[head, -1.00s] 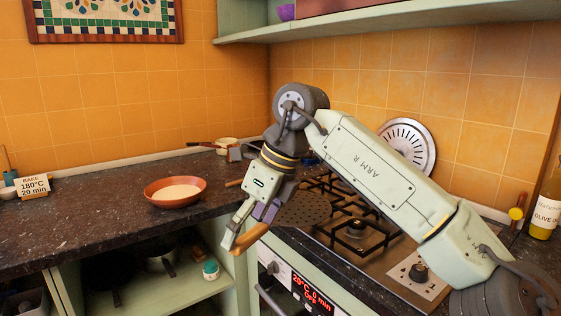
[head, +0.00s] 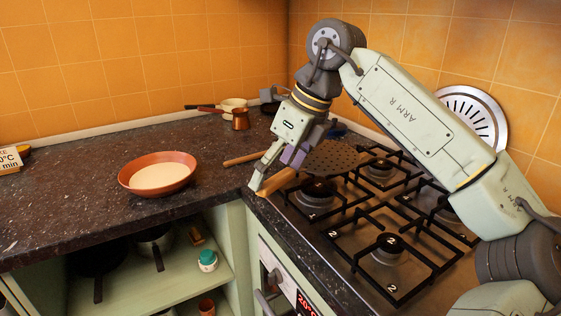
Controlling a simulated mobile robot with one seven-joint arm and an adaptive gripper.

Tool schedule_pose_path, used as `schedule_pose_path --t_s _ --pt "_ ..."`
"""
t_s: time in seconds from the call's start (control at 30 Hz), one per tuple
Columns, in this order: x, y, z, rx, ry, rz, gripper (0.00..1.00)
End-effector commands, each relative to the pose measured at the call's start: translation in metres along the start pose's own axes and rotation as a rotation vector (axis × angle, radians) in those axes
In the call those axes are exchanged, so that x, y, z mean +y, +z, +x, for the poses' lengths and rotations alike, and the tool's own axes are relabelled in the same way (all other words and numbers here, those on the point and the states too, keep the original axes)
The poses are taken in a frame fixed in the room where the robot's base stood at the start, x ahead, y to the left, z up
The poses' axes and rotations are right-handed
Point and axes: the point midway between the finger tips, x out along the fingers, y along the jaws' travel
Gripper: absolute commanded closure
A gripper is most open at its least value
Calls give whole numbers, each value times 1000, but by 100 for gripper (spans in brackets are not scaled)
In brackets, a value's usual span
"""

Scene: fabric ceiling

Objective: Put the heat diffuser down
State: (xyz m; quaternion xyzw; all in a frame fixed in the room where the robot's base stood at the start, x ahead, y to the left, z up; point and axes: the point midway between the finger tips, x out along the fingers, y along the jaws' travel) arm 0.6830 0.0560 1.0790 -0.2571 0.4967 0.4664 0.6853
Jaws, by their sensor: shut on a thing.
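The heat diffuser (head: 335,158) is a dark perforated disc with a wooden handle (head: 280,181). My gripper (head: 272,178) is shut on the handle, near the front edge of the counter beside the hob. The disc reaches right from the gripper, over the left rear part of the gas hob (head: 376,243). It looks roughly level. I cannot tell whether it touches the burner grate below it. Part of the disc's near left side is hidden by my gripper.
A terracotta dish (head: 158,174) stands on the dark counter (head: 80,207). A copper pot (head: 240,119) and a light pan (head: 233,104) stand at the back. A wooden stick (head: 243,160) lies behind my gripper. A slotted metal disc (head: 473,117) leans on the right wall. Counter around the dish is clear.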

Motion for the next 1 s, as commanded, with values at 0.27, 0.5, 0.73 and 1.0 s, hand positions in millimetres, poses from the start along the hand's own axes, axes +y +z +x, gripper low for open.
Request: schedule_pose_path --t_s 0.27,0.5,0.73,1.0 --pt "0 0 0 0 -4 -2 47" --pt "-1 -3 10 1 -13 -6 47" --pt "-4 -13 34 0 -12 -6 47" --pt "-6 -22 55 1 -13 -6 47"
